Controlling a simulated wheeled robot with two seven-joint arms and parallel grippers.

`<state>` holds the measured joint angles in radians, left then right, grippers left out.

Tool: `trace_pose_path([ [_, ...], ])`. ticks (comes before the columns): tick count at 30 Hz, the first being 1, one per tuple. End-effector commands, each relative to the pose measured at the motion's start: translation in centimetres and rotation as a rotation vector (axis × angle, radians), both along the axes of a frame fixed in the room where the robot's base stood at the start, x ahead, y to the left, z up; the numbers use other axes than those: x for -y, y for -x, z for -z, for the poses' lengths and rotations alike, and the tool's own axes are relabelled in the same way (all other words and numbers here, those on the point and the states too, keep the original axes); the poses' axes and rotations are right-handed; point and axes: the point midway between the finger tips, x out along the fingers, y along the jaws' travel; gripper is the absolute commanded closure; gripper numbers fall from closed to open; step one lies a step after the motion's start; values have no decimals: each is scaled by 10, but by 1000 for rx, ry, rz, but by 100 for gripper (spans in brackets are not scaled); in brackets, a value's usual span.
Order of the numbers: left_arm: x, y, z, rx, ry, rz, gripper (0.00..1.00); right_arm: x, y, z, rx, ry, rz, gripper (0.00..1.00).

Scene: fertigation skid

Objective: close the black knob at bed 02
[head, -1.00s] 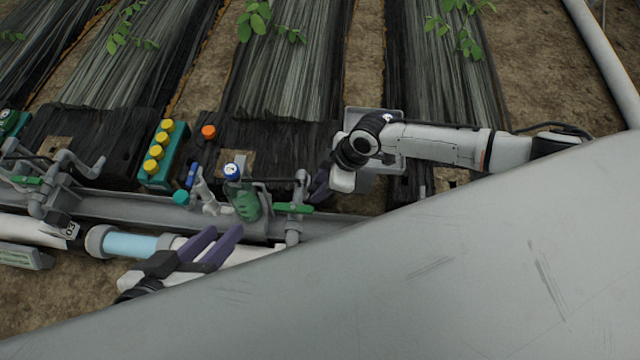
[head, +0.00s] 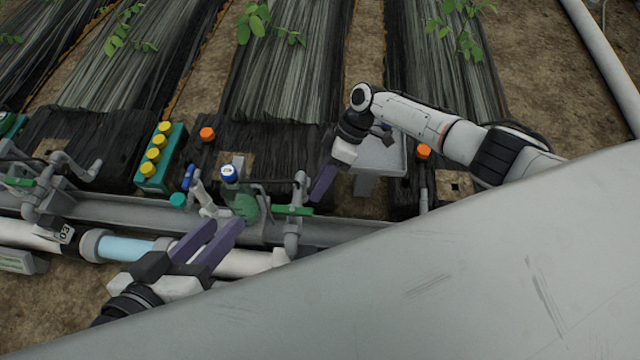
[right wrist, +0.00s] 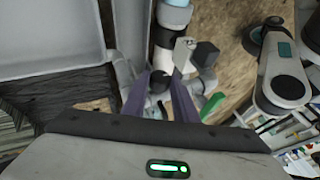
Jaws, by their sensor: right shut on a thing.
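The black knob (right wrist: 160,84) shows in the right wrist view as a dark round shape between the purple fingers of my right gripper (right wrist: 159,78), which is shut on it. In the head view my right gripper (head: 323,182) points down beside the pipe fittings at the right end of the row; the knob cannot be made out there. My left gripper (head: 226,228) is in the lower left, its two purple fingers apart and empty, above the large pipe.
A green-handled valve (head: 292,211) stands just left of my right gripper. A grey box (head: 380,153) is close behind my right gripper. Planted beds lie behind.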

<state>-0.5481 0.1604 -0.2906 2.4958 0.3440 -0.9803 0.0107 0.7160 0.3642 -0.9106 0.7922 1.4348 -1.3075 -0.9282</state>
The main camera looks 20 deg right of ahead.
Motion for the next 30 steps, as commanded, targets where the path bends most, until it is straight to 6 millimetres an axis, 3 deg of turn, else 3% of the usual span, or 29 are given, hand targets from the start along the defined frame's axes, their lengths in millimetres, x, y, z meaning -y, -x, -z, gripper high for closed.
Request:
trace_pose_path([
  [15, -1, 0, 3, -5, -3, -1, 69, 2, -2, 0, -30, -17, 9, 96],
  [16, -1, 0, 3, -5, -3, -1, 69, 2, -2, 0, -30, -17, 9, 69],
  [18, -1, 0, 3, -5, -3, -1, 69, 2, -2, 0, -30, -18, 8, 57],
  [30, -2, 0, -1, -3, -7, -2, 69, 5, -3, -7, -33, -19, 6, 56],
])
